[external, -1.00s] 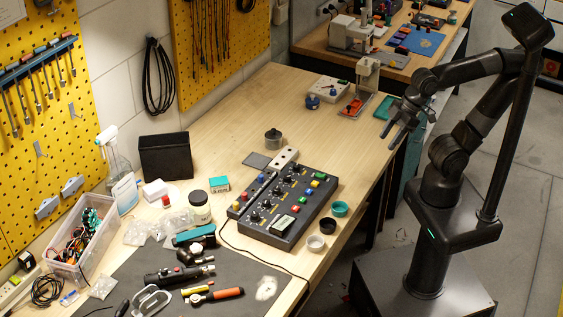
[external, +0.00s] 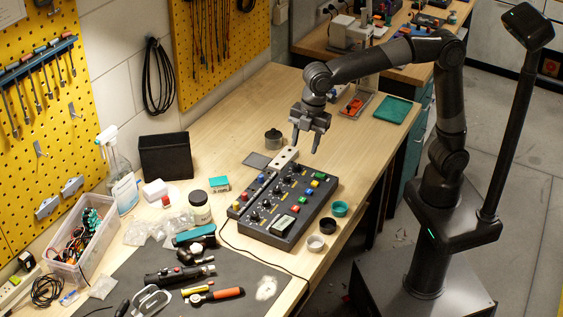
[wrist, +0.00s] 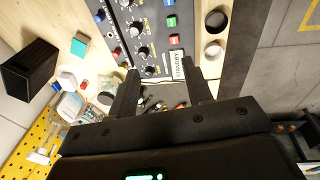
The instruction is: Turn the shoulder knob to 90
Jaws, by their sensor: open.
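A dark control box (external: 290,205) lies on the wooden bench, with a column of black knobs (external: 268,204), coloured buttons and a small pale display (external: 283,224). In the wrist view the knobs (wrist: 139,28) show with white pointer marks; their labels are too small to read, so I cannot tell which one is the shoulder knob. My gripper (external: 304,150) is open and empty, pointing down above the far end of the box, apart from it. In the wrist view its two fingers (wrist: 160,78) stand apart with nothing between them.
Small round cups (external: 329,225) stand beside the box's right side. A grey mat (external: 240,265) with hand tools lies in front, and a black bin (external: 165,155) stands at the left.

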